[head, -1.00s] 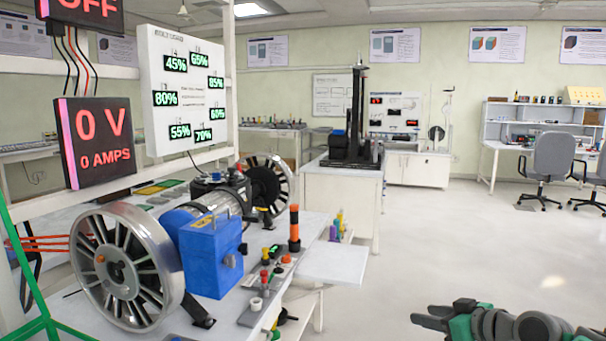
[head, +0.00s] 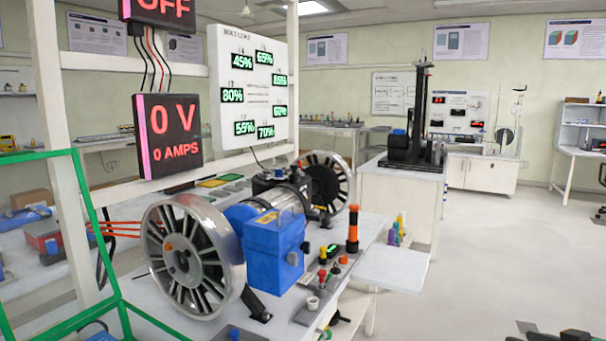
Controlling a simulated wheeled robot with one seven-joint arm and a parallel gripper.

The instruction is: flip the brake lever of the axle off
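The axle (head: 240,217) lies on the white bench in the head view, with a large silver spoked wheel (head: 182,258) at its near end and a darker wheel (head: 328,185) at its far end. A blue box (head: 274,250) sits beside the near wheel, with a small dark knob-like part (head: 304,247) on its right side. I cannot tell for sure which part is the brake lever. An upright orange-and-black handle (head: 352,230) stands right of the box. Only dark parts of my arm or gripper show at the bottom right edge; its fingers cannot be made out.
A small control panel (head: 305,315) with colored knobs lies right of the box. A white side shelf (head: 392,268) juts from the bench. A green frame (head: 95,225) stands at the near left. The display reads 0 V (head: 168,132). Open floor (head: 480,270) lies to the right.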

